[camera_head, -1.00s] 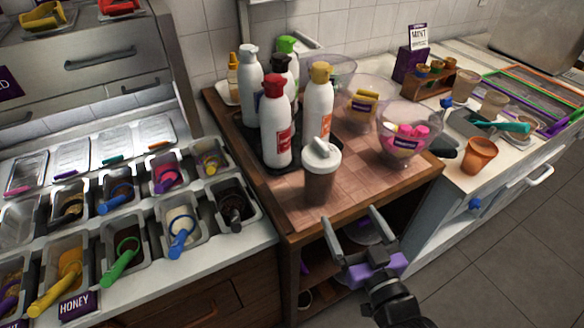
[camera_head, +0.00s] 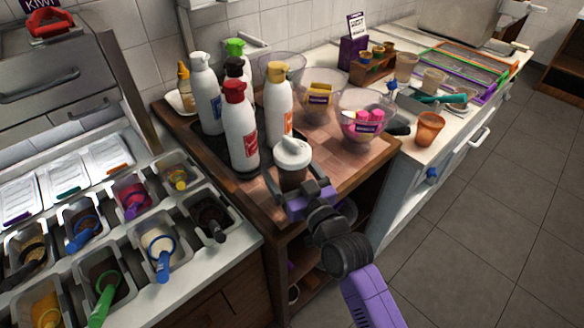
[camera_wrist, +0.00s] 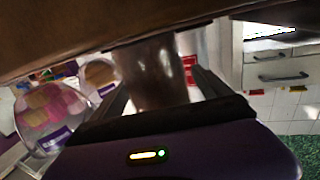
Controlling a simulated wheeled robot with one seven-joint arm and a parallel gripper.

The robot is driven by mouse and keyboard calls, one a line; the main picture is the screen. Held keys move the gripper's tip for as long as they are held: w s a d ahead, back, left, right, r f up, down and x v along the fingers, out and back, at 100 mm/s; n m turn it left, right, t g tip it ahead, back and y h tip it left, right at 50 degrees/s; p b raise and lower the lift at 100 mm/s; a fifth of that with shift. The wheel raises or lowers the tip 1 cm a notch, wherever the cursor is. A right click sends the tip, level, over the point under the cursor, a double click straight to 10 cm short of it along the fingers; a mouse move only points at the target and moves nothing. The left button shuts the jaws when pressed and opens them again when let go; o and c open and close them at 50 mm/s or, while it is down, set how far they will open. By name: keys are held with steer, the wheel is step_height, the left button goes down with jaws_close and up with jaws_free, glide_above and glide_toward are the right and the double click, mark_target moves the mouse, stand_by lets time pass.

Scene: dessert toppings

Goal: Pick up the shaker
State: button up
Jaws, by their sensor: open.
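The shaker (camera_head: 292,164) has a white lid and a translucent brown body. It stands upright near the front edge of the wooden table (camera_head: 345,174). My gripper (camera_head: 290,176) is open at the shaker, with one finger on each side of its body in the head view. In the wrist view the shaker's brown body (camera_wrist: 150,75) shows between the two fingers, and its lid is not clear there. I cannot tell whether the fingers touch it.
White bottles, one with a red cap (camera_head: 238,128) and one with a yellow cap (camera_head: 279,103), stand close behind the shaker. A clear bowl with pink pieces (camera_head: 362,118) is to the right. Topping bins (camera_head: 158,247) fill the left counter.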

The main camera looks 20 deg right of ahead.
steer(key=shift+w, duration=0.55)
steer(key=c, duration=1.7)
steer(key=shift+c, duration=0.6)
steer(key=shift+r, duration=0.15)
